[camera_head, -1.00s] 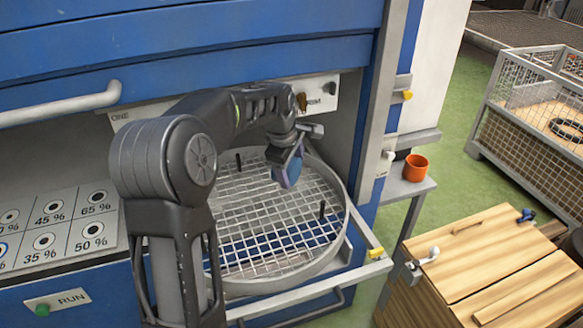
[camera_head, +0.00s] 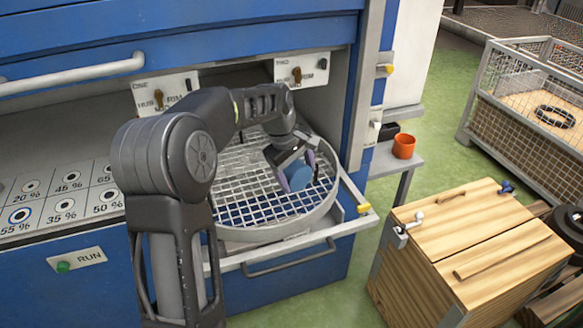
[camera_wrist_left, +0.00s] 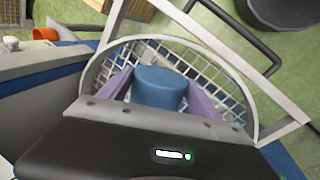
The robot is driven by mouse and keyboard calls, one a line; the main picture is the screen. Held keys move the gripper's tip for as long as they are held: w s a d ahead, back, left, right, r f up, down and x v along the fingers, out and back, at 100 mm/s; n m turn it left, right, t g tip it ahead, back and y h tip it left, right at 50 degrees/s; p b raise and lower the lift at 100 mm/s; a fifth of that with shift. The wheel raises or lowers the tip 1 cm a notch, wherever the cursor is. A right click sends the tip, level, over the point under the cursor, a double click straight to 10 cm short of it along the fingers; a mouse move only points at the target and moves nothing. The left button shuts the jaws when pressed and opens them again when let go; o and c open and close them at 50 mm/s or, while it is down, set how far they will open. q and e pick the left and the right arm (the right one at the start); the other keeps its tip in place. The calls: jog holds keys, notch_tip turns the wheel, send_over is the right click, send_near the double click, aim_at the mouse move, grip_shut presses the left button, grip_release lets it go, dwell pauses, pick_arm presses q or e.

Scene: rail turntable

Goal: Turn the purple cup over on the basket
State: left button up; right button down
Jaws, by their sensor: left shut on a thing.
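My left gripper (camera_head: 297,174) is over the right part of the round wire basket (camera_head: 246,184), which sits on the pulled-out tray of the blue machine. It is shut on a cup (camera_wrist_left: 159,88) that looks blue rather than purple. In the left wrist view the cup sits between two purple finger pads, its flat round end facing the camera. In the head view the cup (camera_head: 301,179) shows partly between the fingers, tilted. Whether it touches the mesh I cannot tell. My right gripper is in neither view.
An orange cup (camera_head: 403,146) stands on a small grey shelf right of the machine. A wooden box (camera_head: 470,245) stands at the front right, and a wire crate (camera_head: 530,100) behind it. My left arm hides the basket's left edge. The dial panels (camera_head: 301,68) are behind the basket.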

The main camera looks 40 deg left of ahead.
pick_arm(q)
jog(key=s+d+f+m+g+h, duration=0.1)
jog(key=d+f+m, duration=0.1)
jog(key=d+m, duration=0.5)
jog(key=s+d+f+m+g+h, duration=0.2)
jog(key=d+m, duration=0.6)
jog(key=d, duration=0.5)
jog(key=shift+s+f, duration=0.3)
jog(key=shift+f, duration=0.45)
